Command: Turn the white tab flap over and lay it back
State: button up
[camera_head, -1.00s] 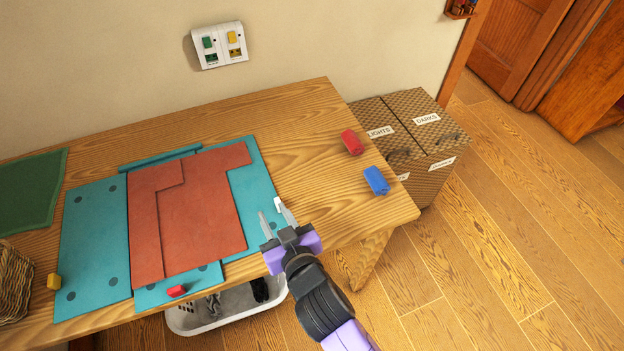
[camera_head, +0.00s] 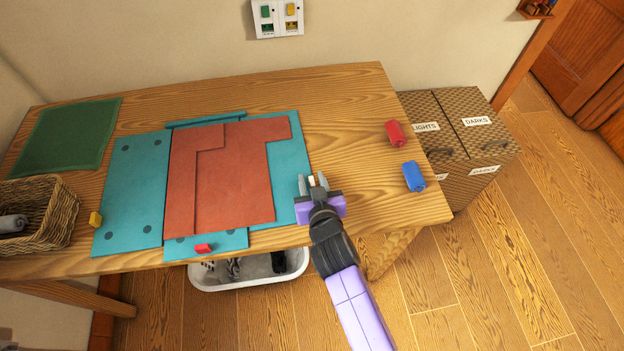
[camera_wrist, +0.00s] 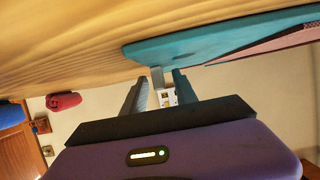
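A teal folding board lies flat on the wooden table, with a red shirt (camera_head: 235,178) spread on it. Its right flap (camera_head: 288,160) carries a small white tab (camera_head: 311,181) at the right edge. The tab also shows in the wrist view (camera_wrist: 157,75), sticking out from the teal edge (camera_wrist: 215,42). My gripper (camera_head: 312,183) is at that edge, with one finger on each side of the tab. The fingers (camera_wrist: 160,88) look apart, with gaps beside the tab; I cannot tell whether either touches it.
Bare tabletop (camera_head: 352,165) is free right of the board.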

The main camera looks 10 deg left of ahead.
jog(key=shift+c, duration=0.4)
grip_shut()
dwell(1.1)
